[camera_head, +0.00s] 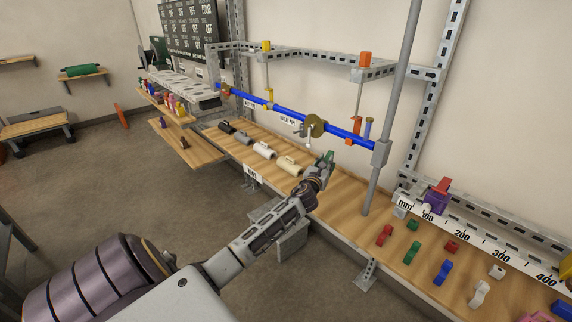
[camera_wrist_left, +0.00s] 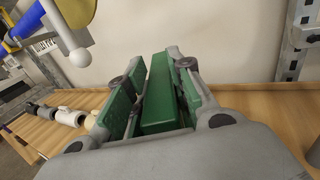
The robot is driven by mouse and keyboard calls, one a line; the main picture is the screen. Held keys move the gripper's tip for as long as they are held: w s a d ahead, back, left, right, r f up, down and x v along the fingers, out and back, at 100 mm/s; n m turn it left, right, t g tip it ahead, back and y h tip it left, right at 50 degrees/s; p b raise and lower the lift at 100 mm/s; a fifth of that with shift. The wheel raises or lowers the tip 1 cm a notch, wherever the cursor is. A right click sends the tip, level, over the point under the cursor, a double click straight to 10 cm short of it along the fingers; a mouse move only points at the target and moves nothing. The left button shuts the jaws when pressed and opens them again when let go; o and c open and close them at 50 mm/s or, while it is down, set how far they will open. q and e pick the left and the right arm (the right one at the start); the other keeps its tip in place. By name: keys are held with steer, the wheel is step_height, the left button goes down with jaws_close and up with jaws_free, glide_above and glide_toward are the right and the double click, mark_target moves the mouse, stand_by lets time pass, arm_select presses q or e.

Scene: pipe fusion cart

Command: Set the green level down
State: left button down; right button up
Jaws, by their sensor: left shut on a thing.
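The green level (camera_wrist_left: 160,88) is a green block held between the two fingers of my left gripper (camera_wrist_left: 150,95) in the left wrist view. The pads on the fingers look green too, so the edges of the level are hard to tell from them. In the head view my left gripper (camera_head: 322,170) is over the wooden shelf (camera_head: 345,205), near its front edge. A bit of green (camera_head: 329,156) shows at its tip. I cannot tell whether the level touches the shelf. My right gripper is not in view.
A row of fittings (camera_head: 263,150) lies left of the gripper. A blue pipe (camera_head: 345,137) with a brass clamp (camera_head: 315,126) runs above. A grey post (camera_head: 378,175) stands to the right. Coloured clips (camera_head: 384,235) lie further right. Bare shelf shows between gripper and post.

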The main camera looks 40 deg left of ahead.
arm_select(q)
steer(key=shift+f, duration=0.6)
step_height(320, 180, down, 4)
steer(key=shift+f+b, duration=0.1)
steer(key=shift+b, duration=0.95)
steer(key=shift+f, duration=0.35)
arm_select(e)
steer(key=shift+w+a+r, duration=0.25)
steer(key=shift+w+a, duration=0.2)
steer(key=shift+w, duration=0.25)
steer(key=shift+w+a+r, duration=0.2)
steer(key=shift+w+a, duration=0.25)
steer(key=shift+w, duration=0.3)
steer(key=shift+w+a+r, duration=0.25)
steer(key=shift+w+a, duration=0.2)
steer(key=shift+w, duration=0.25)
arm_select(q)
steer(key=shift+f+b, duration=0.4)
steer(key=shift+f, duration=0.75)
steer(key=shift+f+b, duration=0.55)
steer(key=shift+f, duration=0.15)
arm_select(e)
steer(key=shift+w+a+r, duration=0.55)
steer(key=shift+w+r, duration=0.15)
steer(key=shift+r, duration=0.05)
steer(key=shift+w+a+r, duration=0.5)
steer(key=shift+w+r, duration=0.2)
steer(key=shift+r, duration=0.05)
